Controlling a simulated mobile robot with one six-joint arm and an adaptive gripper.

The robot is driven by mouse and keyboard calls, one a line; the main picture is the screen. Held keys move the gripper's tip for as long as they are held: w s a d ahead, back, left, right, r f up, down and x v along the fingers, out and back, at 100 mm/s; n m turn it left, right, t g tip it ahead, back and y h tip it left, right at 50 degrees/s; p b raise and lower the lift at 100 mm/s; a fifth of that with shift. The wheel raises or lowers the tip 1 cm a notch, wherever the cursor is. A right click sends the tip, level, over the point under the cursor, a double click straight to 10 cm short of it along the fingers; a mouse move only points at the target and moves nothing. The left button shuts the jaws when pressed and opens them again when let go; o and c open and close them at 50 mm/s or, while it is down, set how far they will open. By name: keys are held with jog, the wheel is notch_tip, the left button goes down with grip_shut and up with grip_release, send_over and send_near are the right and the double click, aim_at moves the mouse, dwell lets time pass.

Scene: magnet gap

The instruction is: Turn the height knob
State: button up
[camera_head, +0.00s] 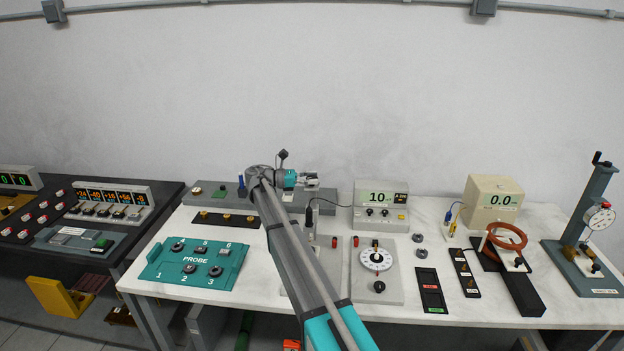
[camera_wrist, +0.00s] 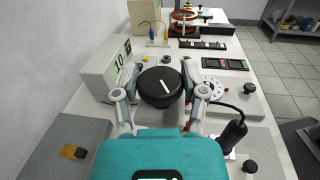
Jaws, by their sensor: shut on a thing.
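My gripper (camera_head: 310,181) is over the right part of a long grey unit at the back of the table. My gripper also shows in the wrist view (camera_wrist: 160,74), its two fingers on either side of the knob and shut on it. In the head view the knob is not clearly seen.
A grey meter reading 10 (camera_head: 381,205) stands just right of my gripper. A white dial panel (camera_head: 376,272) and a black plug-like handle with a cable (camera_wrist: 233,132) are nearby. A teal probe panel (camera_head: 193,263) lies left. The wall is close behind.

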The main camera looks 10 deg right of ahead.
jog(key=shift+m+g, duration=0.5)
jog(key=shift+g, duration=0.3)
jog(key=o, duration=1.1)
jog(key=shift+o, duration=0.2)
jog(key=shift+s+n+t, duration=0.1)
jog(key=shift+n+t, duration=0.4)
jog(key=shift+t, duration=0.3)
jog(key=shift+n+t, duration=0.7)
jog(key=shift+t, duration=0.4)
jog(key=shift+n+t, duration=1.7)
jog(key=shift+t, duration=0.9)
jog(key=shift+n+t+y, duration=1.4)
jog(key=shift+n+t, duration=0.2)
jog(key=shift+t, duration=0.55)
jog(key=shift+n+t+y, duration=1.4)
jog(key=shift+n+t, duration=0.2)
jog(key=shift+t, duration=0.55)
